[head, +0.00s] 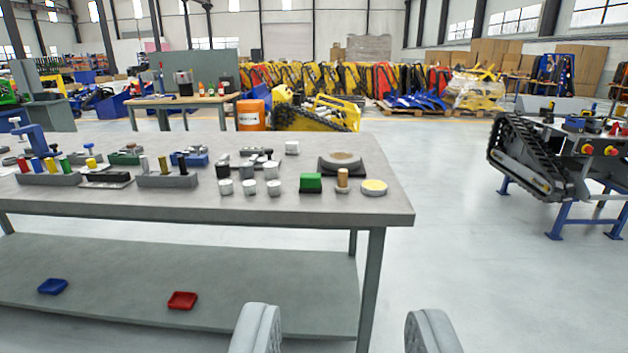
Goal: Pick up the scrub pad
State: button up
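A green block (311,182) near the front right of the grey workbench (310,208) looks most like the scrub pad, though it is small and I cannot be sure. Right of it stand a small wooden-topped piece (342,180) and a round grey disc with a yellow top (374,187). My gripper (345,330) shows at the bottom of the picture, its two grey fingers wide apart with nothing between them. It is in front of the bench and appears well short of the green block.
White and grey cylinders (249,187) stand left of the green block, and a dark round-topped fixture (342,163) behind it. Racks of coloured parts (50,178) fill the bench's left. A lower shelf holds blue (52,286) and red (182,300) trays. Clear floor lies right, before a tracked carrier (530,160).

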aim_at(310, 183)
jog(key=i+j, duration=0.15)
jog(key=i, duration=0.45)
jog(key=i+j, duration=0.1)
jog(key=i, duration=0.55)
